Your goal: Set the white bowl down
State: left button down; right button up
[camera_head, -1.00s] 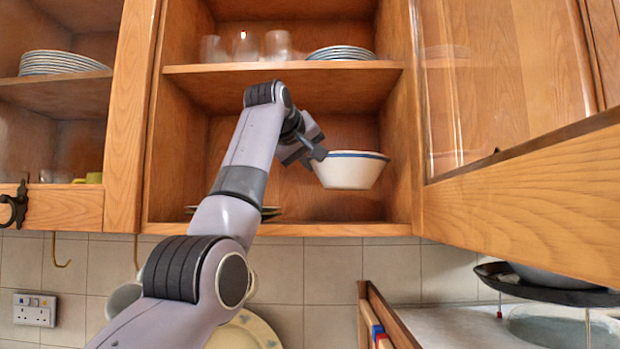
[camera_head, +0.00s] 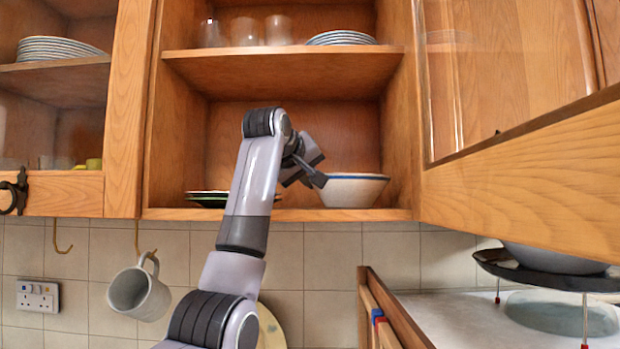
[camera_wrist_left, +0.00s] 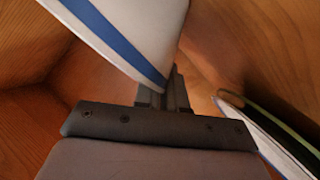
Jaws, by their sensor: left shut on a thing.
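The white bowl (camera_head: 353,191) with a blue rim stands upright at the right end of the lower cupboard shelf (camera_head: 300,214). Its base appears to be at the shelf board; a small gap cannot be ruled out. My left gripper (camera_head: 318,179) is shut on the bowl's left rim. In the left wrist view the bowl (camera_wrist_left: 135,30) fills the top, its blue-striped rim at the gripper's fingers (camera_wrist_left: 168,88). My right gripper is not in view.
Stacked plates (camera_head: 207,198) lie on the same shelf, left of my arm. Glasses (camera_head: 245,31) and more plates (camera_head: 341,38) stand on the shelf above. An open cupboard door (camera_head: 520,170) is at right. A mug (camera_head: 139,291) hangs below.

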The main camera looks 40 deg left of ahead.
pick_arm(q)
jog(key=c, duration=1.2)
grip_release()
jog(key=shift+f, duration=0.15)
jog(key=b+v, duration=0.3)
jog(key=v, duration=0.7)
jog(key=shift+s+d+b, duration=0.2)
jog(key=shift+s+b, duration=0.1)
jog(key=shift+b, duration=0.05)
jog(key=shift+s+d+r, duration=0.2)
jog(key=shift+s+r, duration=0.25)
jog(key=shift+s, duration=0.1)
